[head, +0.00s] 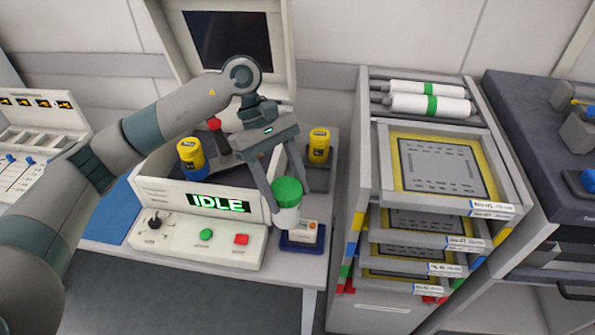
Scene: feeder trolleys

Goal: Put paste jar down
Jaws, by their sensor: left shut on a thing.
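The paste jar (286,214) is white with a green lid and shows in the head view at the middle. My left gripper (284,200) reaches down from above with its fingers on either side of the jar, shut on it. The jar is upright or nearly so. I cannot tell whether the jar touches anything below. My right gripper is not in view.
A machine with a lit IDLE display (219,203) and a button panel (180,238) stands left of the jar. Yellow containers (191,152) and (318,143) stand behind. A rack of framed trays (384,188), with white rolls (428,104) on top, stands right. A blue mat (112,218) lies left.

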